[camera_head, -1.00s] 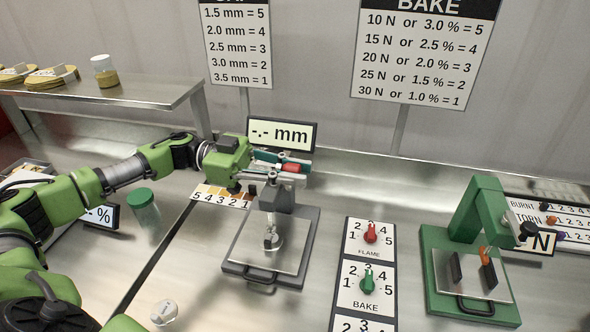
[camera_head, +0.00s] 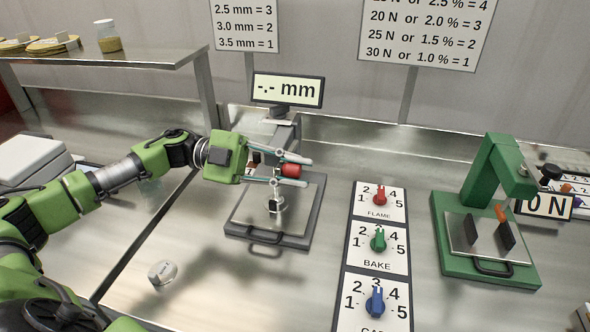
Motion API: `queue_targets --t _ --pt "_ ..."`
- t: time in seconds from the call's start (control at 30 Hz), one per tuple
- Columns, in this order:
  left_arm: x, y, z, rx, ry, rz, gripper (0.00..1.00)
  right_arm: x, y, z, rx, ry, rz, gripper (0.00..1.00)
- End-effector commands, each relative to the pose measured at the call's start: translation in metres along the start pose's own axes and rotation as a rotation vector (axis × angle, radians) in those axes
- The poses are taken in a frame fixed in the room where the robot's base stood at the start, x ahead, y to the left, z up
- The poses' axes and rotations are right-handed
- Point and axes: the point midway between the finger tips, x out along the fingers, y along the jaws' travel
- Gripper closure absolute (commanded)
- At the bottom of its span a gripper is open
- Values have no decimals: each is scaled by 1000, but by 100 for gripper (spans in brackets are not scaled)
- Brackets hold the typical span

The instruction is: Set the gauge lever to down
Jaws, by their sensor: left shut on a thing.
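The thickness gauge is a grey stand with a plate base (camera_head: 240,222) and a display (camera_head: 287,90) that reads "-.- mm". The gripper hides much of the column and the lever arm. The gauge's small round foot (camera_head: 276,204) shows just below the fingers. My right gripper is out of view.
A panel of red, green and blue dials (camera_head: 377,237) is right of the gauge. A green press (camera_head: 485,265) stands farther right. A shelf (camera_head: 120,58) with a jar (camera_head: 108,36) is at the back left. A small whitish round object (camera_head: 163,272) lies in front; bare counter surrounds it.

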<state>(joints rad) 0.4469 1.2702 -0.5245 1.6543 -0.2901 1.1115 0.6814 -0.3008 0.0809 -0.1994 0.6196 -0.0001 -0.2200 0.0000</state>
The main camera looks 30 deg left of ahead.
Motion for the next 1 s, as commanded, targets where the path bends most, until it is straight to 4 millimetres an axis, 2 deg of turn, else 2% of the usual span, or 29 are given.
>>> queue_targets --t 0.03,0.3,0.9,0.93,0.97,1.0 --pt "0 8 5 -11 0 6 100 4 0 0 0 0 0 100" --pt "1 18 14 -19 -2 7 100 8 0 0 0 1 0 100" --pt "1 23 19 -24 -6 9 100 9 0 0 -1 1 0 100" --pt "1 23 19 -24 -6 9 72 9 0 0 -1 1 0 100" --pt "1 23 19 -23 -6 9 64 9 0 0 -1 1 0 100" --pt "1 22 19 -22 -7 8 63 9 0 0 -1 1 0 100"
